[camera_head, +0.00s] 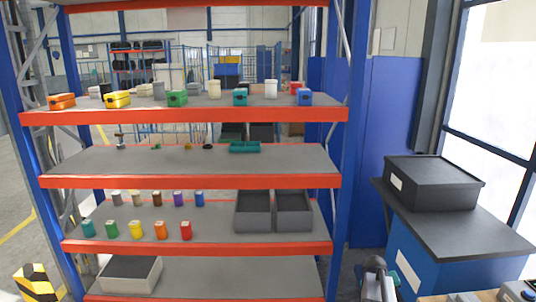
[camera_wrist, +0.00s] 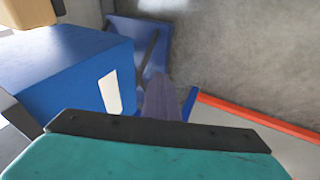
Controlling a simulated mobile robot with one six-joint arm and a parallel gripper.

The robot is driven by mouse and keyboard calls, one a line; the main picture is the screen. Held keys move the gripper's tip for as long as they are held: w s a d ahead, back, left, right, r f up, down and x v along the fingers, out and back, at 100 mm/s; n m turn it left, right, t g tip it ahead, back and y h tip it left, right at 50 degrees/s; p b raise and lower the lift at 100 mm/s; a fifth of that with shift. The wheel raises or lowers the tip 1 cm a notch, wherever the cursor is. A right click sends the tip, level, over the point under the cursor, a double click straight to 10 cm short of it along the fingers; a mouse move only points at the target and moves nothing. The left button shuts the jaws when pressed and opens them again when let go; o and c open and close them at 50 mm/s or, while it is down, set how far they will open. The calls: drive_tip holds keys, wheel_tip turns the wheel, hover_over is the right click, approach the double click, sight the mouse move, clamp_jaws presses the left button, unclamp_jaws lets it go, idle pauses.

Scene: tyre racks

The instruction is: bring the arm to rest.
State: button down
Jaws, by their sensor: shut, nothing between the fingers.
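My gripper (camera_wrist: 158,130) shows at the bottom of the wrist view as a dark bar in front of a teal body. It is shut, and nothing is seen held in it. It hangs over the grey floor, apart from the rack and the blue cabinet. In the head view a dark grey part of my arm (camera_head: 375,280) stands at the bottom, right of the rack; the fingertips cannot be made out there.
A rack with orange-edged shelves (camera_head: 190,182) holds coloured bins, cans and two dark grey bins. A blue cabinet (camera_head: 425,262) with a black top carries a black box (camera_head: 432,183) on the right; the cabinet (camera_wrist: 75,70) is at left in the wrist view. Bare floor (camera_wrist: 245,50) lies beyond.

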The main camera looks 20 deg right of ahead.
drive_tip(key=s+a+f+n+g+y, duration=0.1)
drive_tip(key=s+a+f, duration=0.1)
drive_tip(key=a+f, duration=0.65)
drive_tip(key=s+a+f+n+g+y+b, duration=0.15)
drive_tip(key=a+f, duration=0.35)
drive_tip(key=a, duration=0.7)
drive_tip(key=s+a+f+n+y, duration=0.1)
drive_tip(key=s+a+f, duration=0.2)
drive_tip(key=a+f, duration=0.6)
drive_tip(key=s+a+f+g+y, duration=0.1)
drive_tip(key=s+a+f+g, duration=0.1)
drive_tip(key=s+a, duration=0.6)
drive_tip(key=s+a+f+g+y, duration=0.1)
drive_tip(key=s+a+f+g, duration=0.1)
drive_tip(key=s+a, duration=0.7)
drive_tip(key=s, duration=0.5)
drive_tip(key=shift+s+a+g+b, duration=0.15)
drive_tip(key=shift+a+g+b, duration=0.15)
drive_tip(key=shift+g, duration=0.05)
